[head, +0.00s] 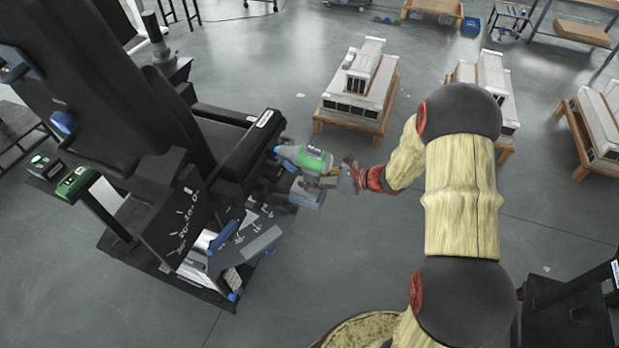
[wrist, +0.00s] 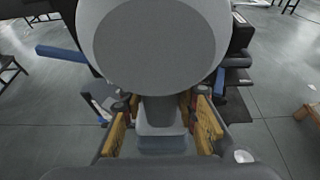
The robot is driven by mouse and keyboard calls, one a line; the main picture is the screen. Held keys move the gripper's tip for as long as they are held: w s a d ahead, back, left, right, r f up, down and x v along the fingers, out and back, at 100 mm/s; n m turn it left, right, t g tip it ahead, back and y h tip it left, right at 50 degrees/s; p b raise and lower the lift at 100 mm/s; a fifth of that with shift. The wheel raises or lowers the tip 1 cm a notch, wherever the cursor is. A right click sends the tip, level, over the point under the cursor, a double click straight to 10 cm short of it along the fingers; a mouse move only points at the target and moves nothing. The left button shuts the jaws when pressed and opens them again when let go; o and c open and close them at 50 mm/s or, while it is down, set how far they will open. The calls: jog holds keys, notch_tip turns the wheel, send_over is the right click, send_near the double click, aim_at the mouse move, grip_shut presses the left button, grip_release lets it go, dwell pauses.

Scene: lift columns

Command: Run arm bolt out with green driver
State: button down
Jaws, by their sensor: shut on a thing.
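The green driver (head: 312,158), with a green and grey body and a blue nose, is in my gripper (head: 334,180) in the head view. Its nose points left at the side of the black armrest (head: 246,142) of a large black chair. Whether the nose touches the armrest or the bolt, I cannot tell. In the wrist view the driver's round grey end (wrist: 157,45) fills the upper middle, and my gripper's yellow pads (wrist: 160,125) stand on both sides of its grey handle. The arm bolt is hidden behind the driver.
A green-topped box (head: 75,182) sits on a stand left of the chair. A panel with tools (head: 172,225) stands below the armrest. Low wooden tables with white blocks (head: 362,85) stand further back.

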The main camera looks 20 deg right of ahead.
jog(key=shift+r, duration=0.15)
dwell(0.5)
jog(key=shift+s+d+p, duration=0.25)
jog(key=shift+s+d, duration=0.45)
jog(key=shift+d, duration=0.3)
jog(key=shift+s+d+p, duration=0.2)
jog(key=shift+s+d, duration=0.5)
jog(key=shift+d, duration=0.25)
jog(key=shift+d, duration=0.1)
jog(key=shift+s+d+p, duration=0.2)
jog(key=shift+s+d, duration=0.4)
jog(key=shift+d, duration=0.2)
jog(key=shift+s+d+p, duration=0.15)
jog(key=shift+s+d, duration=0.4)
jog(key=shift+d, duration=0.2)
